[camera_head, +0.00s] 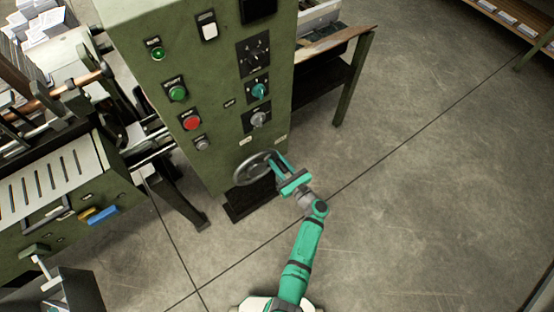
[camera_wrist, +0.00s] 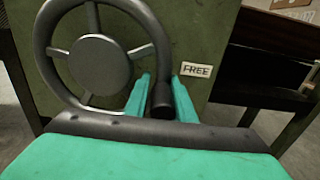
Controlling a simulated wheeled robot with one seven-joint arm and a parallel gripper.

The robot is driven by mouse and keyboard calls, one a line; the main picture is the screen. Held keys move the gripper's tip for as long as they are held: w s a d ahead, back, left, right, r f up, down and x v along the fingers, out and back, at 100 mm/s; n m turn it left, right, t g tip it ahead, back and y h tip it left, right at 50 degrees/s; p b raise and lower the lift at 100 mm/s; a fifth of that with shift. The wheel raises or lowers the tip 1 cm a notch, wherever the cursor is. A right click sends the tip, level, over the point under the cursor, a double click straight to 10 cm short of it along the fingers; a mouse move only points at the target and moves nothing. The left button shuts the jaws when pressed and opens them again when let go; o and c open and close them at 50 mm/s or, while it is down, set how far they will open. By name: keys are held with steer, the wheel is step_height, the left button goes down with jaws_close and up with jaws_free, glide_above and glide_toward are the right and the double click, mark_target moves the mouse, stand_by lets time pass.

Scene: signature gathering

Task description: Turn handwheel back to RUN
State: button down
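The grey handwheel (camera_head: 240,176) is on the lower front of the green machine cabinet (camera_head: 222,90). It has a round hub and spokes, and fills the upper left of the wrist view (camera_wrist: 99,64). A dark handle (camera_wrist: 161,100) sticks out from its lower right rim. My gripper (camera_head: 277,163) is at the wheel's right side. In the wrist view its two teal fingers (camera_wrist: 161,85) lie close on either side of the handle and appear shut on it. A label reading FREE (camera_wrist: 197,70) is right of the wheel. No RUN label is readable.
Above the wheel are knobs and a green button (camera_head: 177,93) and a red button (camera_head: 191,124). Rollers and a slotted tray (camera_head: 58,180) stand left. A table (camera_head: 345,75) stands behind, right of the cabinet. The floor (camera_head: 430,200) at right is clear.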

steer(key=shift+w+d, duration=0.15)
steer(key=shift+d, duration=0.15)
steer(key=shift+w+r, duration=0.1)
steer(key=shift+r, duration=0.05)
stand_by(0.3)
